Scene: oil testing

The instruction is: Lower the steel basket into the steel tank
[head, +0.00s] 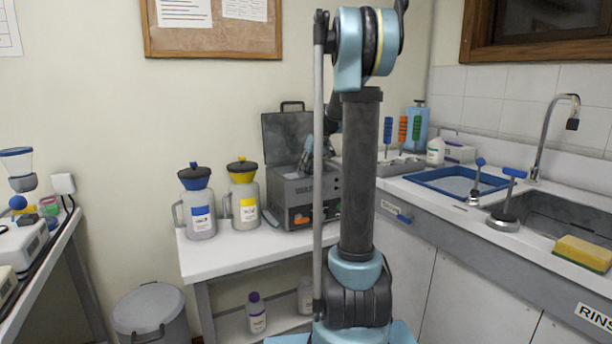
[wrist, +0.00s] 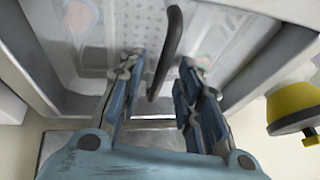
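The steel tank (head: 288,192) is a grey box with its lid (head: 284,135) raised, on the white bench in the head view. In the wrist view its rim (wrist: 36,62) frames the steel basket, a perforated metal surface (wrist: 118,38) with a dark handle (wrist: 168,52) rising toward the camera. My gripper (wrist: 160,68) is over the tank, its two fingers apart on either side of the handle, with visible gaps. In the head view my gripper (head: 318,152) is partly behind my arm. How deep the basket sits cannot be told.
A yellow-capped jug (head: 243,196) stands close left of the tank; its cap (wrist: 293,108) shows at the wrist view's right. A blue-capped jug (head: 198,202) stands farther left. The counter with the sink (head: 560,215) is at right. The white bench (head: 215,258) has bare room in front.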

